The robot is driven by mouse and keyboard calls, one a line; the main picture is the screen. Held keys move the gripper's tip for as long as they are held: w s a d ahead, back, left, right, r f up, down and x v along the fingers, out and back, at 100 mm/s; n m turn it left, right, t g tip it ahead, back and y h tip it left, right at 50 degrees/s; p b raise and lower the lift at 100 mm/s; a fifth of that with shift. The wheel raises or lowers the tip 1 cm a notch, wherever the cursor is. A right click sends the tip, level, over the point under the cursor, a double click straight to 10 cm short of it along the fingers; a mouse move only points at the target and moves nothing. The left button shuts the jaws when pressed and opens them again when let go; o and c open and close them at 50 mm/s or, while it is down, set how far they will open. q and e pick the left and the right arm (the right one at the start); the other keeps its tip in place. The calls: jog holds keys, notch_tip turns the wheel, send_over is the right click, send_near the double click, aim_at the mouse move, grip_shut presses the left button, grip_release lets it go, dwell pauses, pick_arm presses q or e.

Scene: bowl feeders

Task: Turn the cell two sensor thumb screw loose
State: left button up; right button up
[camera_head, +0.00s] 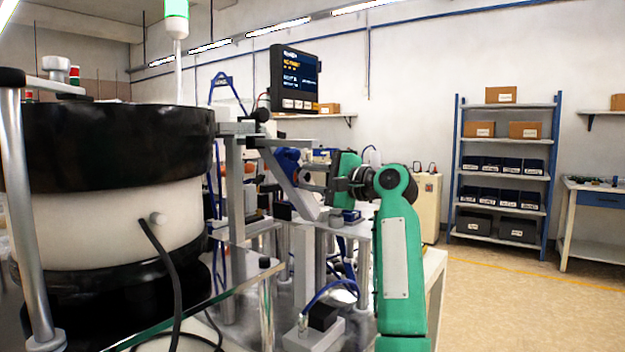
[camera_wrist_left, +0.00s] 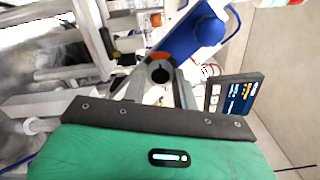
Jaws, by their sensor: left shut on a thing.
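The thumb screw (camera_wrist_left: 160,71) shows in the left wrist view as a dark round knob with a pale ring. It sits at the end of a blue sensor body (camera_wrist_left: 194,34) with an orange band between them. My left gripper (camera_wrist_left: 160,82) has one finger on each side of the knob and is shut on it. In the head view the gripper (camera_head: 308,178) points left at the blue sensor (camera_head: 288,160), beside the metal track. The screw itself is too small to make out there. My right gripper is in neither view.
A large black and white bowl feeder (camera_head: 105,210) fills the left. A dark display (camera_head: 294,78) stands above the sensor; it is close to the right finger in the wrist view (camera_wrist_left: 235,97). Metal brackets and blue cables crowd the cell. Floor at the right is free before the shelf rack (camera_head: 505,180).

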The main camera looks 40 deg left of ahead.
pick_arm(q)
jog(key=o, duration=1)
jog(key=shift+c, duration=0.2)
jog(key=w+d, duration=0.1)
jog(key=d, duration=1.2)
jog(key=shift+w+d, duration=0.2)
jog(key=shift+d, duration=0.2)
pick_arm(e)
jog(key=shift+d+r+g+h, duration=0.1)
jog(key=shift+d+g+h, duration=0.2)
jog(key=shift+d, duration=0.15)
